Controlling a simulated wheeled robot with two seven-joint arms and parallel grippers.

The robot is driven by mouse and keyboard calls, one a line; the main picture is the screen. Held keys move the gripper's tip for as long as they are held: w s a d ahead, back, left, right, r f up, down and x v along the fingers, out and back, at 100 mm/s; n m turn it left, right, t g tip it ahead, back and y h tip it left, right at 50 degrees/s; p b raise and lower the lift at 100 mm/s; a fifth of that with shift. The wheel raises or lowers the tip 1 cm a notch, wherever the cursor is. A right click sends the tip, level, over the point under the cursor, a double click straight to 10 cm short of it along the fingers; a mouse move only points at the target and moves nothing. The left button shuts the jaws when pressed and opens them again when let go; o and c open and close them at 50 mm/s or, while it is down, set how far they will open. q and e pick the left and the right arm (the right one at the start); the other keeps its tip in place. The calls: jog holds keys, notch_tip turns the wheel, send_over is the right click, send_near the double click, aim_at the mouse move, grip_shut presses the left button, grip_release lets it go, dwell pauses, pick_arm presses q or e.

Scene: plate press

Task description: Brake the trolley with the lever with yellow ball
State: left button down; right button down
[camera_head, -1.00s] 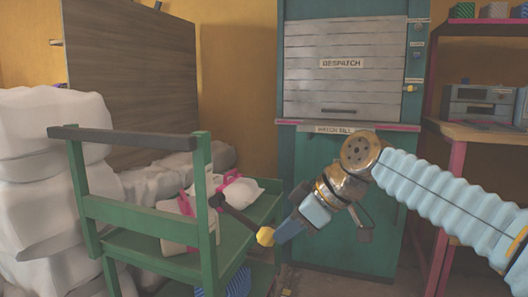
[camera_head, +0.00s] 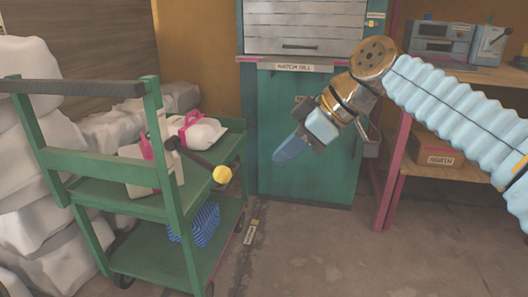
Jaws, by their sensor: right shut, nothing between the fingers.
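The green trolley (camera_head: 110,181) stands at the left, with a dark push handle (camera_head: 72,88) on top. A dark lever (camera_head: 195,157) sticks out from its near right post and ends in a yellow ball (camera_head: 222,174). The lever points right and slightly down. My right gripper (camera_head: 281,155) is shut and empty, to the right of the ball and a little above it, with a visible gap between them in the picture. Its blue fingers point down and left. My left gripper is out of view.
White bottles with pink handles (camera_head: 200,133) stand on the trolley's upper shelf, and a blue basket (camera_head: 202,222) is on the lower one. White sacks (camera_head: 30,130) are piled left. A teal cabinet (camera_head: 300,178) stands behind, a workbench (camera_head: 460,75) at the right.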

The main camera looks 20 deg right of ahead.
jog(key=shift+s+d+r, duration=0.5)
jog(key=shift+s+d, duration=0.25)
jog(key=shift+d, duration=0.15)
jog(key=w+a+f+m+g+h+p, duration=0.1)
jog(key=w+a+f+m+p, duration=0.1)
jog(key=w+f, duration=0.45)
jog(key=w+a+f+m+p, duration=0.2)
jog(key=w+f, duration=0.2)
jog(key=f, duration=0.6)
notch_tip(320, 180, down, 14)
jog(key=a+f+m+g+p, duration=0.1)
jog(key=a+m+p, duration=0.1)
jog(key=m+p, duration=0.1)
jog(key=s+a+f+m+g+p, duration=0.1)
jog(key=s+a+f+m+p, duration=0.1)
jog(key=s+f, duration=0.7)
jog(key=s+a+f+m+g+h+p, duration=0.1)
jog(key=s+a+f+m+p, duration=0.1)
jog(key=s+f, duration=0.8)
jog(key=shift+s+a+m+p, duration=0.4)
jog(key=shift+s+a+m, duration=0.35)
jog(key=shift+a+m, duration=0.25)
